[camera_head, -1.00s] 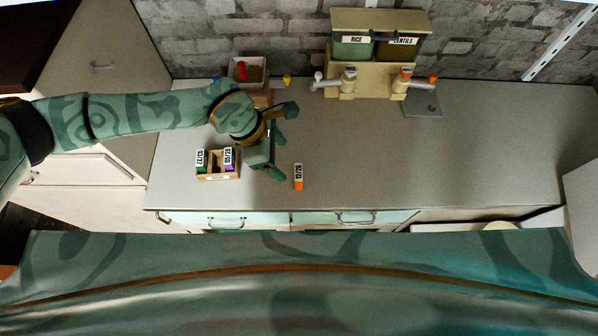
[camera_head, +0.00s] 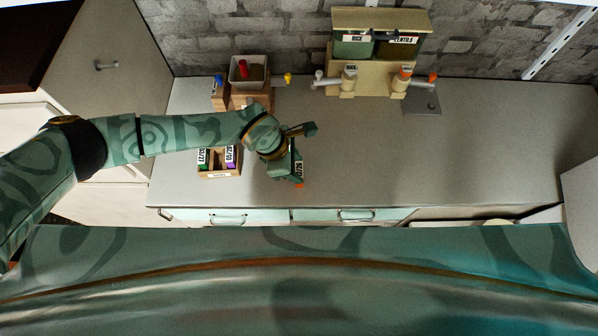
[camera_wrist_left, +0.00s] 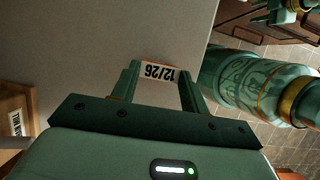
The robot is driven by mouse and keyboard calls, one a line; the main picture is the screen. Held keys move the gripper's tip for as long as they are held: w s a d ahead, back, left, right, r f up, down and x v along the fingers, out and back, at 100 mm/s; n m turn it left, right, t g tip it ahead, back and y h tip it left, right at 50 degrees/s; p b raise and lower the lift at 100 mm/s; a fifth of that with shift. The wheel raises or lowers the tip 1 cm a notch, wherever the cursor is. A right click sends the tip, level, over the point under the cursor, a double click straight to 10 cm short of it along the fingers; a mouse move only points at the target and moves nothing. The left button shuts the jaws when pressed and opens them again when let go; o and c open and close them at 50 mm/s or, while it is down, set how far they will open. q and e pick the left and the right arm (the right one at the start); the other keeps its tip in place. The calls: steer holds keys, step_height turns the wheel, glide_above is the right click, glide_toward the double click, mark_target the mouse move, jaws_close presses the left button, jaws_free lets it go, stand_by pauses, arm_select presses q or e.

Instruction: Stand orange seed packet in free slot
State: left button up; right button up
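The wooden rack (camera_head: 219,175) holds a green packet (camera_head: 203,160) and a purple packet (camera_head: 230,160). My left arm covers its back part, and its free slot is not clearly visible.
Behind the rack stand a planter box (camera_head: 247,84) and a blue-topped item (camera_head: 219,85). A dispenser with rice and lentils (camera_head: 375,60) stands at the back wall. The counter's right side is clear. Drawers (camera_head: 290,216) lie below its front edge.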

arm_select(q)
steer(key=shift+c, duration=1.3)
steer(key=shift+r, duration=0.1)
